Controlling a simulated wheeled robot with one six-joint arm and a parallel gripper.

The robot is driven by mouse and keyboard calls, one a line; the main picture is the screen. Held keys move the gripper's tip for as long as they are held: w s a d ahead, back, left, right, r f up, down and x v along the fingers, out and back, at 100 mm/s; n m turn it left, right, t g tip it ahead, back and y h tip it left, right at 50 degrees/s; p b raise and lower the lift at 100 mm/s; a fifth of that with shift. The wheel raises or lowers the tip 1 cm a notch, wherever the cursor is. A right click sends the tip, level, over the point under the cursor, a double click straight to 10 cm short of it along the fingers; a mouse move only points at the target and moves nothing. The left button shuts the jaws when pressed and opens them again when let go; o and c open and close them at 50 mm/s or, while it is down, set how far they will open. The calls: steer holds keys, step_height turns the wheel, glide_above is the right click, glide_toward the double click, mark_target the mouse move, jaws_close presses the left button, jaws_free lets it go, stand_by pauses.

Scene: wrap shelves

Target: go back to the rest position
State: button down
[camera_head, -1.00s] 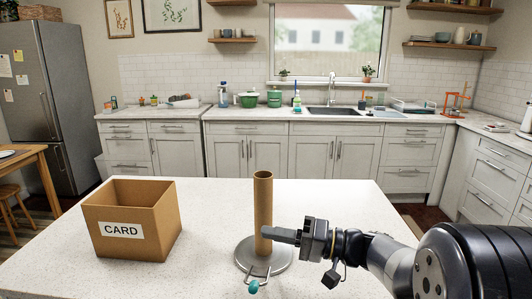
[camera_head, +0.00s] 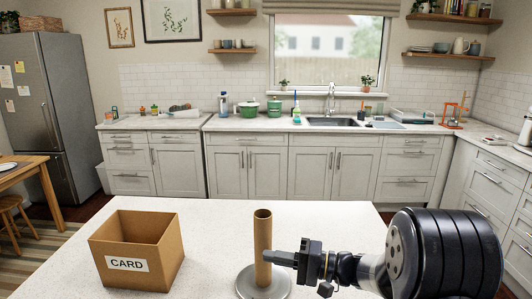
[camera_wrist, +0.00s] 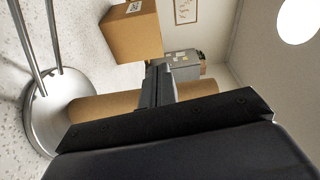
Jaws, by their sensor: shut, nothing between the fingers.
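My gripper (camera_head: 272,257) is at the right side of a brown cardboard tube, its fingers pointing left, shut and empty. In the wrist view its closed fingers (camera_wrist: 156,85) lie in front of the tube. The cardboard tube (camera_head: 262,235) stands upright on a round metal base (camera_head: 245,284) on the white counter. I cannot tell whether the fingertips touch the tube. The tube (camera_wrist: 105,103) and the metal base (camera_wrist: 40,125) also show in the wrist view, partly hidden by my gripper.
Counter between box and tube is clear. Behind are a sink counter (camera_head: 290,125), cabinets, a fridge (camera_head: 45,110) and a wooden table (camera_head: 35,170) at left.

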steer(key=d+p, duration=0.1)
steer(key=w+d+m+p, duration=0.1)
steer(key=d, duration=0.1)
steer(key=shift+w+d, duration=0.1)
stand_by(0.4)
steer(key=shift+m, duration=0.3)
